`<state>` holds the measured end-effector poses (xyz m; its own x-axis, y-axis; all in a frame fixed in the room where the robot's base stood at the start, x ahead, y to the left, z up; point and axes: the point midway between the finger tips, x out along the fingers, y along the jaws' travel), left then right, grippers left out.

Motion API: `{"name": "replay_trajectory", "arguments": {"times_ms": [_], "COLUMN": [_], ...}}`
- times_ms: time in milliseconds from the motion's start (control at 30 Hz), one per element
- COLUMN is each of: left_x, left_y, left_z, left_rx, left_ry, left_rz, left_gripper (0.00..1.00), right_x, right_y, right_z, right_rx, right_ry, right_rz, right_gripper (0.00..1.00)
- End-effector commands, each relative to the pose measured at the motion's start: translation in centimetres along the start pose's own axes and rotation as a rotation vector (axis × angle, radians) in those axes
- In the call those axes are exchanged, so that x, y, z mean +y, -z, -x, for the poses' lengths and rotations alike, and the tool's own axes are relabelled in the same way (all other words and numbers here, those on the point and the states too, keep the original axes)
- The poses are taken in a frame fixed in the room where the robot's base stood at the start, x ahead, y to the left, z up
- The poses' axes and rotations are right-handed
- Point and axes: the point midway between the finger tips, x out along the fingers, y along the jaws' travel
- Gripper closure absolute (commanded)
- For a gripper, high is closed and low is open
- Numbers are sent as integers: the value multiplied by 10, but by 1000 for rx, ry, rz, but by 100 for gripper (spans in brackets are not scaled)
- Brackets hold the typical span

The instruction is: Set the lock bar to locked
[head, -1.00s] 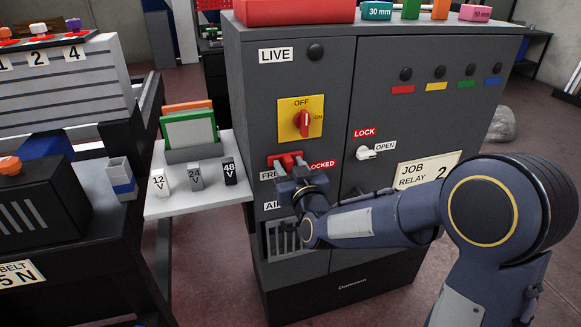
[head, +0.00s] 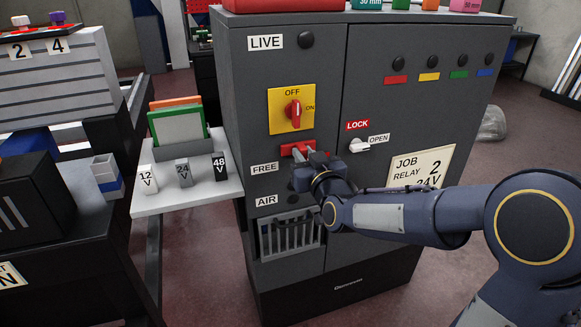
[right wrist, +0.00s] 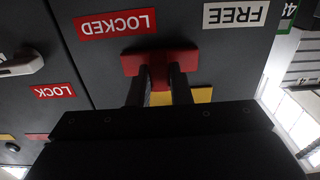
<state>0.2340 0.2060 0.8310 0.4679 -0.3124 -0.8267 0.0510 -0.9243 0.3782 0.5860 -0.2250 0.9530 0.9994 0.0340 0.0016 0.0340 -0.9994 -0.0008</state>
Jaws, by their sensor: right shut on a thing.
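The red lock bar (head: 298,149) is on the dark cabinet front below the yellow and red OFF/ON switch (head: 292,111). The FREE label (head: 265,169) is fully visible to its left; the LOCKED label is hidden behind my gripper in the head view. In the right wrist view, the bar (right wrist: 150,60) lies between the LOCKED label (right wrist: 116,23) and the FREE label (right wrist: 236,14), closer to LOCKED. My right gripper (head: 312,158) is shut on the bar; its two dark fingers (right wrist: 160,80) meet it in the wrist view. My left gripper is not in view.
A white LOCK/OPEN handle (head: 360,146) sits close to the right of my gripper. A vent grille (head: 290,236) is below. A side shelf (head: 190,194) with voltage blocks stands left of the cabinet.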

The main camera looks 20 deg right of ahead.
Motion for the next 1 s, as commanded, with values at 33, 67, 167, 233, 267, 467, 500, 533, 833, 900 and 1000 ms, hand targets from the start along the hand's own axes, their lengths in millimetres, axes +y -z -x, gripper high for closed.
{"name": "replay_trajectory", "arguments": {"times_ms": [33, 67, 167, 233, 267, 467, 500, 533, 833, 900, 1000], "left_x": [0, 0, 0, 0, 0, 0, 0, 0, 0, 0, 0], "left_y": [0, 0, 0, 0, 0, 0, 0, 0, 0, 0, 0], "left_z": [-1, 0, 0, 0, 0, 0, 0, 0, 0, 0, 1], "left_rx": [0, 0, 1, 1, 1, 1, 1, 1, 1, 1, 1], "left_ry": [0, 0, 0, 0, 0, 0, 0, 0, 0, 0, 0], "left_rz": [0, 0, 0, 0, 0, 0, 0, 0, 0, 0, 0], "left_gripper": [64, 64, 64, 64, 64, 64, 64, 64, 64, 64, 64], "right_x": [2, 2, 2, 2, 2, 1, 1, 1, 1, 1, 1], "right_y": [0, 1, 1, 1, 1, 1, 1, 1, 1, 1, 1], "right_z": [0, 0, 0, 0, 0, 0, 0, 0, 10, 20, 39], "right_rx": [1, 1, 0, 0, 0, -1, -1, -1, -2, -1, -1], "right_ry": [-2, -2, -1, -1, -1, 0, 0, 0, 0, 0, 0], "right_rz": [1, 1, 1, 1, 1, 1, 1, 1, -1, 0, -1], "right_gripper": [100, 100, 100, 100, 100, 60, 60, 60, 60, 60, 60]}}
